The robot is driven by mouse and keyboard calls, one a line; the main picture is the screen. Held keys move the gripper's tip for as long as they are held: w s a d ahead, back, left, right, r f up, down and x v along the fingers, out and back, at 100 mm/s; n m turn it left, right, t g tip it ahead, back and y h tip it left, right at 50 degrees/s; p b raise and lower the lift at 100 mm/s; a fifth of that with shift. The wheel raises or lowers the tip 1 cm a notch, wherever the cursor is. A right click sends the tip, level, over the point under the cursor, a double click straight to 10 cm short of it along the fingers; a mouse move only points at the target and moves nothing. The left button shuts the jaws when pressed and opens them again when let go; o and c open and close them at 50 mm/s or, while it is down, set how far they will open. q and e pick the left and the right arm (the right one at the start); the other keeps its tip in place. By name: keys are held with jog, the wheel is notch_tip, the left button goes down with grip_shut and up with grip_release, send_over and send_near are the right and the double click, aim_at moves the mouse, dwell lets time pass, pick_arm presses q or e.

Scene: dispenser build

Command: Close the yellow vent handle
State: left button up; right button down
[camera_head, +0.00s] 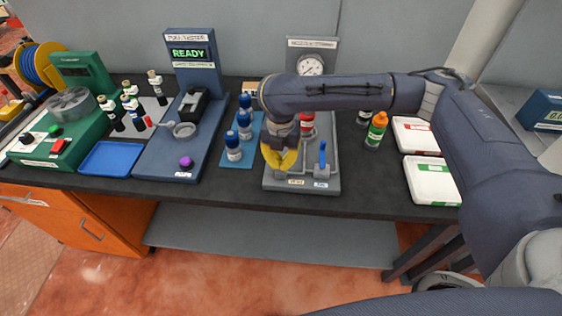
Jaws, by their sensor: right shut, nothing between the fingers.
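The grey valve panel (301,188) lies near the table's front edge, with a gauge (311,66) on an upright plate behind it. A blue handle (322,156) stands upright on its right side. My right arm reaches in from the right, and my right gripper (281,164) points down over the panel's left side. The gripper is shut and empty. Yellow shows at the end of the arm; I cannot separate a yellow vent handle from the gripper there, or tell the handle's position or contact. A red part (307,122) shows behind the wrist. My left gripper is out of view.
Several blue-capped bottles stand on a blue mat (236,162) just left of the panel. The blue tester (165,160) reads READY. An orange-capped green bottle (376,130) and white boxes (431,180) stand to the right. The table front beside the panel is clear.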

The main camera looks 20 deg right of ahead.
jog(key=m, duration=0.4)
jog(key=shift+w+r+m, duration=0.1)
jog(key=shift+m, duration=0.2)
jog(key=m, duration=0.3)
jog(key=shift+m, duration=0.3)
jog(key=m, duration=0.4)
jog(key=shift+m, duration=2)
jog(key=c, duration=2.1)
grip_release()
jog(key=o, duration=0.6)
jog(key=shift+c, duration=0.2)
jog(key=shift+o, duration=1.4)
